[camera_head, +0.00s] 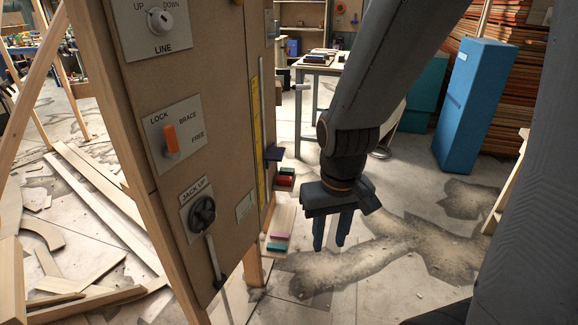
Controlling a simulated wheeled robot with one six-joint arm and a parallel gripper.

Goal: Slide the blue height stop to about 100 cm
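The blue height stop (273,153) is a small dark blue block on a thin vertical rail. It stands beside a yellow scale strip (256,140) on the side of the brown panel, about mid-height on the strip. The scale's numbers are too small to read. My gripper (332,231) points down to the right of and lower than the stop in the picture, clear of it. Its two blue fingers are apart with nothing between them.
The brown panel (215,90) carries an UP/DOWN LINE knob (160,20), an orange LOCK/BRACE/FREE lever (170,139) and a JACK UP knob (202,212). Small coloured blocks (279,236) lie low behind it. A blue cabinet (472,105) stands right. Floor around my gripper looks free.

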